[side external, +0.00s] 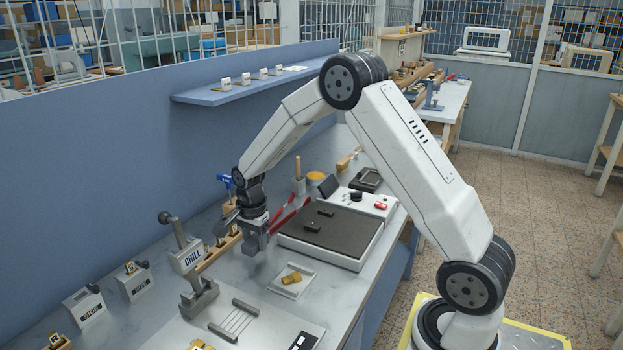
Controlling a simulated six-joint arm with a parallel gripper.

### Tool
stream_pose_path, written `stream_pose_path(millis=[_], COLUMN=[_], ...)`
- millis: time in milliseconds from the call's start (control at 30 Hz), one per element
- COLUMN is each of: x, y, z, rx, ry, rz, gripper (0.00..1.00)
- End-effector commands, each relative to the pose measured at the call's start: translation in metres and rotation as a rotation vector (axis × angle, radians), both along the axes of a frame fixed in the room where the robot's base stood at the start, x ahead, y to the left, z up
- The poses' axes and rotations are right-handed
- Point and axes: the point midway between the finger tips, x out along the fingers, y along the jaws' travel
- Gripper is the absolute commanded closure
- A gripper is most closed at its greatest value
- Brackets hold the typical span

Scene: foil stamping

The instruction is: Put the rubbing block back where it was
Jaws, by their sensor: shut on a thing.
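My gripper (257,238) points down over the bench, left of the dark-topped hot plate. It is shut on a small greyish piece, which I take to be the rubbing block; the jaws hide most of it and its shape is hard to make out. It appears to be held above the bench top, but the exact gap cannot be told. A wooden rack (213,257) with brass pieces is just left of my gripper. A pale shallow tray (301,288) with a brass-coloured piece (291,278) lies in front and to the right.
The hot plate (362,238) carries two small dark pieces. A grey block marked CHILL (187,258) with a lever stands to the left. A metal fixture (198,297) and a slotted plate (234,321) are in front. A blue wall (90,190) and shelf (250,88) close off the back.

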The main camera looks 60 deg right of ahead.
Motion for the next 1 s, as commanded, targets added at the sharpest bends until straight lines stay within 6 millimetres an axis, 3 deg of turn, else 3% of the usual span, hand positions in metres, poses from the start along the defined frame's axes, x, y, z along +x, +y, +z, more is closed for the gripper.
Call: stream_pose_path(millis=[200,567,833,1000], x=[0.012,0.016,0.018,0.019], y=[-0.002,-0.003,-0.003,-0.003], z=[-0.014,-0.019,-0.046,-0.053], rx=[0.0,0.0,0.001,0.0], ry=[-0.001,0.0,0.002,-0.001], rz=[0.0,0.0,0.0,0.0], gripper=[1.0,1.0,1.0,1.0])
